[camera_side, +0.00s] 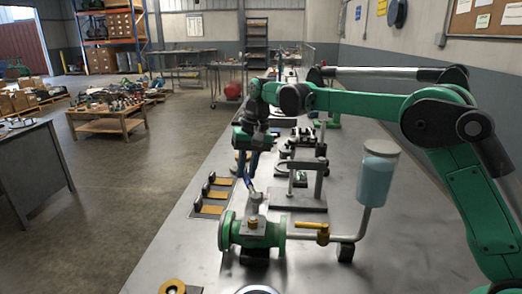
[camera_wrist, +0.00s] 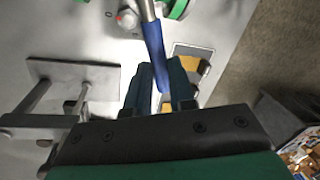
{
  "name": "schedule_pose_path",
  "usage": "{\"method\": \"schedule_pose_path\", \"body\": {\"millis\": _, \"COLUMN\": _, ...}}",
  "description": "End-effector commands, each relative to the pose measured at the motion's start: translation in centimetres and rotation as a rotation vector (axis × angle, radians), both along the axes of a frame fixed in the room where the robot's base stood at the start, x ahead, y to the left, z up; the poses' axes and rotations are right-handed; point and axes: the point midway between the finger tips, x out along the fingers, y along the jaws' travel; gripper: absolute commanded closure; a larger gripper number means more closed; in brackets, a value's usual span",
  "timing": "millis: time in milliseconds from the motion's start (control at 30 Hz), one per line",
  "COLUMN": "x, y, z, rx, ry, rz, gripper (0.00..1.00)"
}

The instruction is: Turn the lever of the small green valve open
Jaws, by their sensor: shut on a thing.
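The green valve (camera_side: 250,231) stands on the metal bench, with a flange at each end and a grey stem on top. Its lever has a metal shank and a blue grip (camera_side: 249,170), rising from the stem towards my gripper (camera_side: 249,158). In the wrist view the blue grip (camera_wrist: 154,45) runs down between the fingers of my gripper (camera_wrist: 160,82), which is shut on it. Part of the valve's green body (camera_wrist: 178,9) shows at the top edge there. The grip's far end lies between the fingers.
A pipe with a yellow lever (camera_side: 308,226) leads right from the valve to a clear container of pale blue liquid (camera_side: 375,180). A grey stand (camera_side: 300,199) is behind the valve. Yellow-and-black blocks (camera_side: 210,209) lie to the left. The front right bench is bare.

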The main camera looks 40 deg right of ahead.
Motion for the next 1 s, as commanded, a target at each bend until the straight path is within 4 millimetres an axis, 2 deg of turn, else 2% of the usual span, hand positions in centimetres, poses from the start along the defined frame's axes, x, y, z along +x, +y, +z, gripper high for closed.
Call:
{"method": "schedule_pose_path", "body": {"millis": 467, "x": 0.8, "y": 3.6, "z": 0.1, "rx": 0.001, "ry": -0.005, "rz": 0.453, "gripper": 1.00}}
{"method": "schedule_pose_path", "body": {"millis": 1000, "x": -0.2, "y": 7.3, "z": 0.1, "rx": 0.003, "ry": -0.006, "rz": 0.934, "gripper": 1.00}}
